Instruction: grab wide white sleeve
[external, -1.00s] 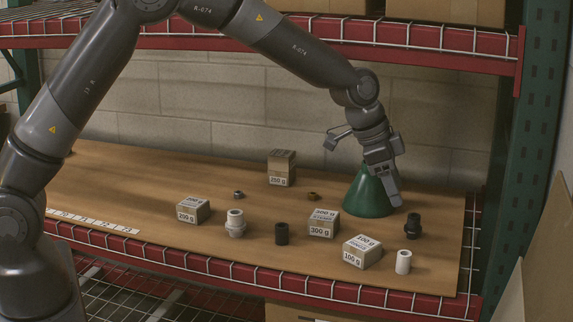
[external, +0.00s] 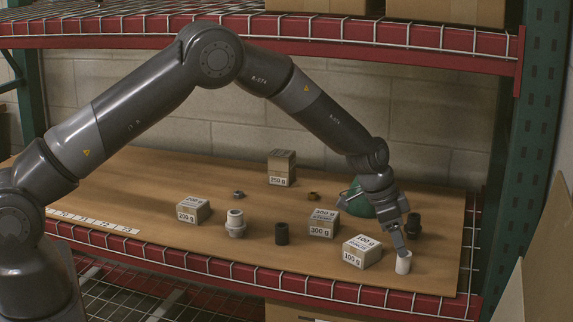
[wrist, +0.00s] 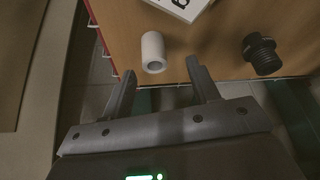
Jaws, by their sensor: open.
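A plain white sleeve (external: 403,263) stands upright near the right front of the board. My gripper (external: 401,247) is right above it in the external view and hides part of its top. In the wrist view the white sleeve (wrist: 152,48) shows its dark bore and lies just beyond the fingertips of my open gripper (wrist: 160,75), with nothing between them. Whether the fingers overlap the sleeve in height I cannot tell. Another white part (external: 236,223), with a wider collar, stands further left.
A 100 g box (external: 362,252) stands close left of the sleeve. A black threaded part (external: 414,226), also in the wrist view (wrist: 262,54), is behind it. A green cone (external: 359,203) is partly hidden by my arm. The red shelf edge (external: 430,306) runs in front.

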